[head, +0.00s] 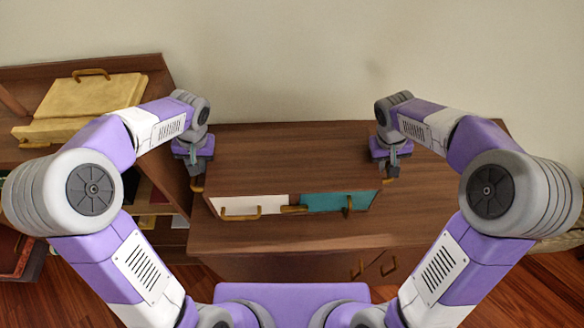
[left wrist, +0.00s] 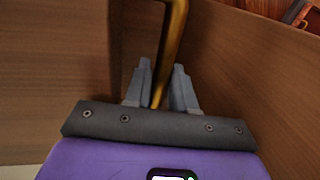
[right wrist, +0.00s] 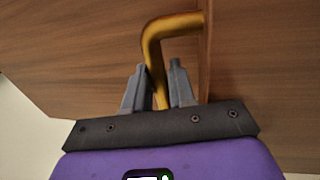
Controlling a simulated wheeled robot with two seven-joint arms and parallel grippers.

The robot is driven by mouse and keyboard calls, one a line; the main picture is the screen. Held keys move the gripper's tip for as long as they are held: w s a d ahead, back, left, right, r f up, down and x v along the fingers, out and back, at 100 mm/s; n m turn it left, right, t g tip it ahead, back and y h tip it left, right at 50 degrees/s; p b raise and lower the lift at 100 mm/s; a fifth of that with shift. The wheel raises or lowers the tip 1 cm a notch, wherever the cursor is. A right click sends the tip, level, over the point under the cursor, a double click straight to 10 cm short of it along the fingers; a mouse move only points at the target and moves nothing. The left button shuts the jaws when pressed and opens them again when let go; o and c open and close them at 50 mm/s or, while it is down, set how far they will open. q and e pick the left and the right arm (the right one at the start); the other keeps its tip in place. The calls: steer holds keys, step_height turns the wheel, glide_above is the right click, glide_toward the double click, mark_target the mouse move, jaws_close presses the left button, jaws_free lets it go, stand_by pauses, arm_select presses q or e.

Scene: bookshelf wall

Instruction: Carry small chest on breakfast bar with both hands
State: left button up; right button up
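The small chest (head: 290,165) has a brown wooden top, a white drawer front (head: 240,206) and a teal drawer front (head: 325,203) with brass handles. It is at the breakfast bar (head: 300,236), near the wall; I cannot tell whether its base touches the bar. My left gripper (head: 199,172) is at its left side, with its fingers closed around a brass side handle (left wrist: 174,40). My right gripper (head: 392,160) is at its right side, with its fingers closed around the other brass side handle (right wrist: 170,28). The chest's base and rear are hidden.
A brown shelf unit (head: 158,75) stands at the left, with a yellow chest (head: 90,95) on top and books lower down. The bar is bare in front of the chest and to its right. The bar's front has brass handles (head: 389,265). A plain wall is behind.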

arm_select(q)
steer(key=shift+c, duration=0.4)
arm_select(e)
steer(key=shift+c, duration=0.4)
arm_select(q)
jaws_close()
arm_select(e)
jaws_close()
arm_select(q)
steer(key=shift+w+r, duration=0.1)
